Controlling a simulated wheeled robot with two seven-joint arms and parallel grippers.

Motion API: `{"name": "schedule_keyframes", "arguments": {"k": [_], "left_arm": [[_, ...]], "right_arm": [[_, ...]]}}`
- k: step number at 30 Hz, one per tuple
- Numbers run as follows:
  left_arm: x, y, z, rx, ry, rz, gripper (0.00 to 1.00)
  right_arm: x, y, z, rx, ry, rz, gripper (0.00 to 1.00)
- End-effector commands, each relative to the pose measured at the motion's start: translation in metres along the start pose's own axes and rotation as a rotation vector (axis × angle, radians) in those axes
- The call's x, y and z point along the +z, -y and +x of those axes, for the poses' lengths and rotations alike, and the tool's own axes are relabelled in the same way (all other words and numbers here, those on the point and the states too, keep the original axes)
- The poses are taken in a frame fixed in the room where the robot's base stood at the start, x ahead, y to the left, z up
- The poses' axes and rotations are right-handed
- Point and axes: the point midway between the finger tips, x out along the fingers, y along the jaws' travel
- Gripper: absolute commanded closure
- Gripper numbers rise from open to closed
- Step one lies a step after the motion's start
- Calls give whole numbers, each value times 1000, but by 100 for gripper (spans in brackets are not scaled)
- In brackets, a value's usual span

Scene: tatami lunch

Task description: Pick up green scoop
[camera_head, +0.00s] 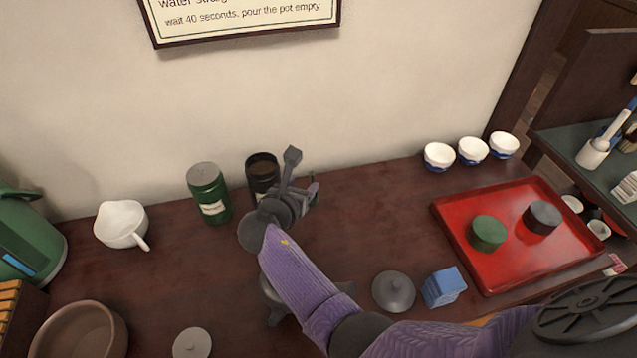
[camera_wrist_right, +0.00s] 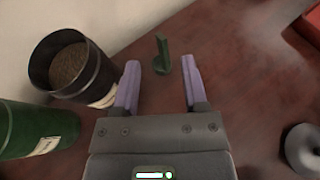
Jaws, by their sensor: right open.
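The green scoop (camera_wrist_right: 162,58) stands on the dark wooden table in the right wrist view, with an upright handle and a wider lower end. It lies just ahead of and between the fingertips of my right gripper (camera_wrist_right: 160,72), which is open and empty. No finger is clearly touching it. In the head view my right gripper (camera_head: 302,180) is beside the open black canister, and the scoop is mostly hidden behind it. My left gripper is not in view.
The open black canister (camera_head: 262,165), filled with something brown, and a green canister (camera_head: 208,198) stand close left of the gripper. A white pouring bowl (camera_head: 120,222) is further left. A grey lid (camera_head: 393,291), blue block (camera_head: 443,287) and red tray (camera_head: 500,275) are right.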

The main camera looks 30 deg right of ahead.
Motion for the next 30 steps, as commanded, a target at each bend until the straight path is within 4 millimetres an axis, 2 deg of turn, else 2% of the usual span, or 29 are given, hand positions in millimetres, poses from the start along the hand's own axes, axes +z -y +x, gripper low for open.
{"name": "schedule_keyframes", "arguments": {"k": [1, 6, 12, 15, 21, 23, 29, 30], "left_arm": [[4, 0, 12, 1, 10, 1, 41], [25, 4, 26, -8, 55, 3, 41], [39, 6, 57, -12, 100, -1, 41], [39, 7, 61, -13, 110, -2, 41], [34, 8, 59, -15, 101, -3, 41], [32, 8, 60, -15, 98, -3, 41], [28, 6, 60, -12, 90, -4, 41], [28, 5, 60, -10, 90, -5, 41]], "right_arm": [[-6, 0, 13, -1, 0, -2, 44], [-8, 1, 41, -3, -1, -1, 44], [-18, 1, 82, -4, -2, -3, 44], [-14, 1, 91, -2, -2, -2, 44], [-9, 2, 91, -1, -1, -1, 44], [-9, 2, 90, -1, -1, -1, 55], [-9, 1, 90, -1, -1, -1, 97], [-9, 2, 90, -1, -1, -1, 100]]}}
